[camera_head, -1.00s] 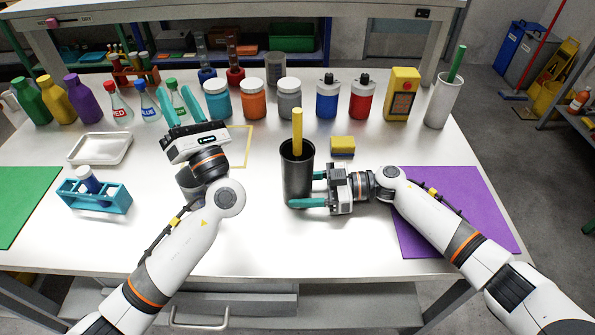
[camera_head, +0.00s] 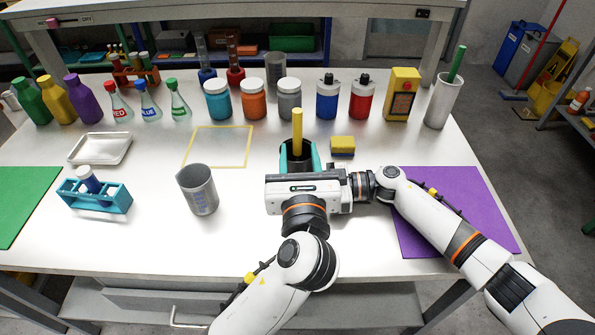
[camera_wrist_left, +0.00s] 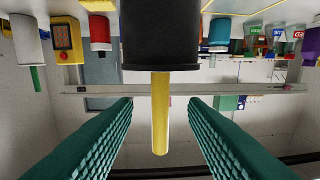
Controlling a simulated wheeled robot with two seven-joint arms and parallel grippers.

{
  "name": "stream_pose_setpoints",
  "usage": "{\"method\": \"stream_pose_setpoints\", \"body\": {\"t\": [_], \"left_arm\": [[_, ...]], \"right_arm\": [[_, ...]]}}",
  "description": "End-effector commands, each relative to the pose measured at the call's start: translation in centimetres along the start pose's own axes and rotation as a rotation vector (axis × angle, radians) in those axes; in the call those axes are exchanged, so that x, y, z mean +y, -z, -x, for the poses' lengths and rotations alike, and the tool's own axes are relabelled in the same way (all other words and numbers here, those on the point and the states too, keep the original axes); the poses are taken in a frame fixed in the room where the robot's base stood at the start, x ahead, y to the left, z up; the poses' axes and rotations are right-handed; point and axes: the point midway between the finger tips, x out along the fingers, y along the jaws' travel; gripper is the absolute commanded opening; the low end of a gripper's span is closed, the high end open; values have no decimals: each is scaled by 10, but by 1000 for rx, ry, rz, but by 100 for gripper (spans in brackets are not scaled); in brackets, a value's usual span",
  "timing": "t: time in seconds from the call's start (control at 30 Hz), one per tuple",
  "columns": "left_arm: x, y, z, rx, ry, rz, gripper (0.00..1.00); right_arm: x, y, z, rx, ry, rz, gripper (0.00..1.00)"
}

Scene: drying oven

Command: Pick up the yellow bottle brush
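The yellow bottle brush (camera_head: 297,128) stands upright in a black cup (camera_head: 303,151), its yellow end above the rim. My left gripper (camera_head: 299,150) is at the front of the cup with its teal fingers apart. In the left wrist view, which is upside down, the yellow brush (camera_wrist_left: 160,115) lies between the open fingers (camera_wrist_left: 160,103), with a gap on both sides, and the black cup (camera_wrist_left: 160,35) is above it. My right gripper (camera_head: 345,187) comes from the right at the cup; its fingers are now hidden behind my left gripper, but earlier they closed around the cup.
A grey beaker (camera_head: 198,190) stands left of my left gripper. A teal rack (camera_head: 95,197) and white tray (camera_head: 100,148) are farther left. A yellow-blue sponge (camera_head: 342,147) is right of the cup. Jars and bottles line the back. A yellow outlined square (camera_head: 249,148) is empty.

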Motion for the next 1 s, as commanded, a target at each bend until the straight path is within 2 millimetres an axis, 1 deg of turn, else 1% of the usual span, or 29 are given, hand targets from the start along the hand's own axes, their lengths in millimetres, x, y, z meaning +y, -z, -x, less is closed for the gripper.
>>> {"method": "stream_pose_setpoints", "body": {"t": [0.07,0.3,0.4,0.67,0.9,1.0], "left_arm": [[0,1,-6,2,1,0,40],[0,1,-42,1,2,-2,40],[0,1,-50,1,2,-2,40],[0,1,-53,1,1,-1,40],[0,1,-53,1,1,-1,0],[0,1,-53,1,1,-1,0]], "right_arm": [[0,0,0,0,0,0,45],[0,0,0,0,0,0,45],[0,0,0,0,0,0,45],[0,0,0,0,0,0,45],[0,0,0,0,0,0,45],[0,0,0,0,0,0,45]]}}
